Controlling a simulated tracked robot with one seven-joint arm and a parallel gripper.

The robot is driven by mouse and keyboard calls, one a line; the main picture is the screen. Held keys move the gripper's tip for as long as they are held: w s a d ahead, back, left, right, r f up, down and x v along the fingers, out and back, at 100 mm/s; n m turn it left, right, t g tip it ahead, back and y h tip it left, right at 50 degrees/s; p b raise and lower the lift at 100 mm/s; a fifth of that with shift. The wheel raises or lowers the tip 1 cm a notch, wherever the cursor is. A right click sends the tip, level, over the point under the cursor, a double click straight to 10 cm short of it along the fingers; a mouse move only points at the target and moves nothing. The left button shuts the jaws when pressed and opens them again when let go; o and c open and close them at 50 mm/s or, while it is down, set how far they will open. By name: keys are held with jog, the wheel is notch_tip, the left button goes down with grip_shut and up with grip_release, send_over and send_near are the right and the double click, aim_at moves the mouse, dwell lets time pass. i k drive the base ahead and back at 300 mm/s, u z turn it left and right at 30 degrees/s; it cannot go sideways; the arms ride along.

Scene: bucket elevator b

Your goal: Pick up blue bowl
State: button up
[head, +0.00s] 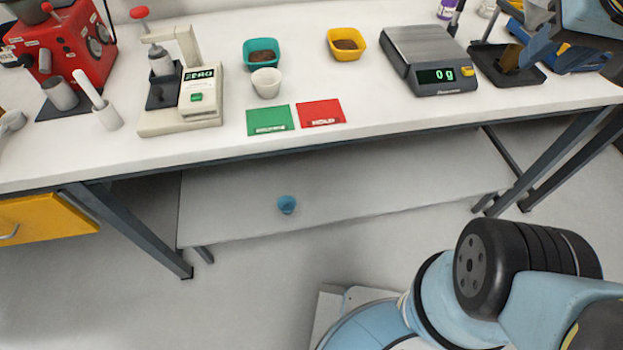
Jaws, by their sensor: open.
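A small blue bowl (287,205) stands on the low grey shelf (380,200) beneath the white workbench, left of the shelf's middle. Nothing touches it. Part of my arm rises at the lower right, well to the right of and nearer than the bowl. Another part of my arm shows at the top right corner, above the bench.
The white bench (370,110) overhangs the shelf, with dark legs at both sides. On it are a red machine (65,45), a teal bowl (261,45), a yellow bowl (345,37), a white cup (266,87) and a scale (430,75). The shelf around the bowl is clear.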

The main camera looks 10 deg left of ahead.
aim_at(286, 204)
jog(key=z, duration=0.45)
jog(key=k, duration=2.65)
jog(key=u, duration=1.1)
jog(key=i, duration=1)
jog(key=u, duration=0.05)
